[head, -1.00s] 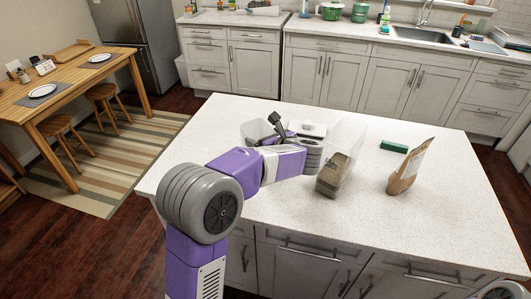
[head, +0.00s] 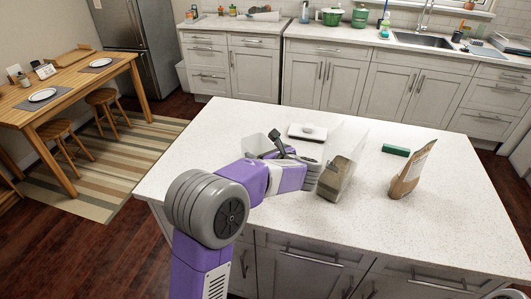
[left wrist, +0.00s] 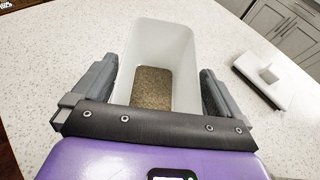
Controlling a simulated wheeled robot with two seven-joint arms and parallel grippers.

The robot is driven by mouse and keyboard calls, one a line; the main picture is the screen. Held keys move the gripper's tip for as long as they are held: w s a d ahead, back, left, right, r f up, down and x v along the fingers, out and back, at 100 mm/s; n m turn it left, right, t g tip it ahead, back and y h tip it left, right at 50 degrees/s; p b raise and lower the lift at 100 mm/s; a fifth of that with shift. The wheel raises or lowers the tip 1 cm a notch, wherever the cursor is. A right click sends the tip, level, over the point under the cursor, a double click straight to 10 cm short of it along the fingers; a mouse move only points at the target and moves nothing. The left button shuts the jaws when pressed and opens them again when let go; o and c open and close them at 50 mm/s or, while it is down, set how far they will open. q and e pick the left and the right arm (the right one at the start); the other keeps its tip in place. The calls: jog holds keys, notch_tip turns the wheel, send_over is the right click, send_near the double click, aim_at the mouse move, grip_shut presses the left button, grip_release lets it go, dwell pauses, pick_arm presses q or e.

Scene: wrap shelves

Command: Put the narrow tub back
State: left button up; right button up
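The narrow tub (left wrist: 166,50) is white and open-topped, with brown grain (left wrist: 152,88) on its bottom. In the left wrist view it lies between the two fingers of my left gripper (left wrist: 160,88), which sit close against its side walls. In the head view the tub (head: 254,146) is at the back left of the island, partly hidden by my left gripper (head: 277,146). It looks upright and low over or on the counter; its base is hidden. My right gripper is out of view.
A clear container with grain (head: 336,178) stands nearer on the island (head: 440,235). A brown bag (head: 410,172) and a green block (head: 396,150) are further right.

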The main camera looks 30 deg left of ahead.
pick_arm(q)
jog(key=shift+r, duration=0.1)
jog(key=p+v, duration=0.2)
jog(key=v, duration=1)
